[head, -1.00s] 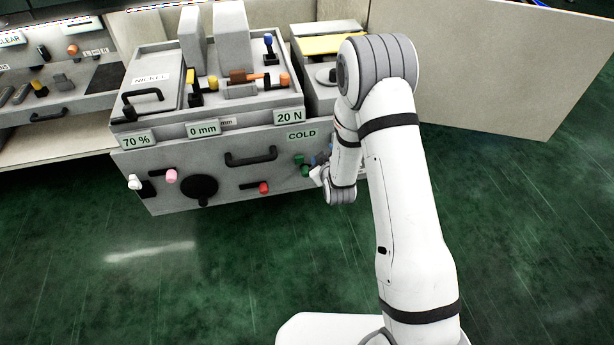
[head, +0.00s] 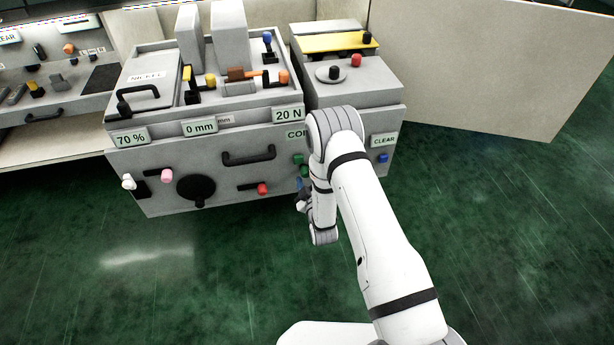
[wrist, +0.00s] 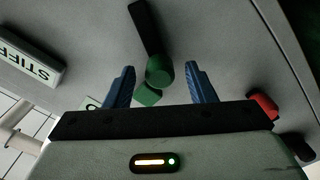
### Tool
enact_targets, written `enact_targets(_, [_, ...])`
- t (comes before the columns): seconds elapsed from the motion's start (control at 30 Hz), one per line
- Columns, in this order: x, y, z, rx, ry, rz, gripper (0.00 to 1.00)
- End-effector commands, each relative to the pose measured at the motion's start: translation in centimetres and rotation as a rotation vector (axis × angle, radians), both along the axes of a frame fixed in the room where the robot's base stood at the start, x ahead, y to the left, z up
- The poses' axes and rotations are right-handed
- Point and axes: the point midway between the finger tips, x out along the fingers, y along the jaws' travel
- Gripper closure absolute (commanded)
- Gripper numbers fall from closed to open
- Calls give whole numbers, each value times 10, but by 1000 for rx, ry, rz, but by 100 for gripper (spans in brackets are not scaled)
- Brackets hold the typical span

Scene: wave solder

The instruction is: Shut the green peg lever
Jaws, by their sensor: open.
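The green peg lever has a dark arm and a round green knob (wrist: 159,71). In the wrist view it is in the upper middle, just beyond and between the fingertips, with a second green block (wrist: 147,95) close below it. My gripper (wrist: 160,72) is open, its two blue fingers apart on either side of the green knob, and nothing is held. In the head view green pieces (head: 299,159) show on the machine's front under the partly covered COLD label. My gripper (head: 302,198) is low in front of that panel, partly hidden by my arm.
A red knob (wrist: 264,106) is right of my gripper in the wrist view. In the head view a red-tipped lever (head: 262,189), a black handle (head: 249,155) and a black dial (head: 196,189) are left on the same panel. A blue knob (head: 383,158) is right, below CLEAR.

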Motion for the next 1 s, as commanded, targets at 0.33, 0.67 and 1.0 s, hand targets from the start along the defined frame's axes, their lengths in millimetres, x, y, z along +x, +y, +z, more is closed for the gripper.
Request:
enact_targets(0.33, [18, 5, 0, 0, 1, 1, 50])
enact_targets(0.67, [18, 6, 0, 0, 1, 1, 66])
enact_targets(1.0, [17, 6, 0, 0, 1, 2, 94])
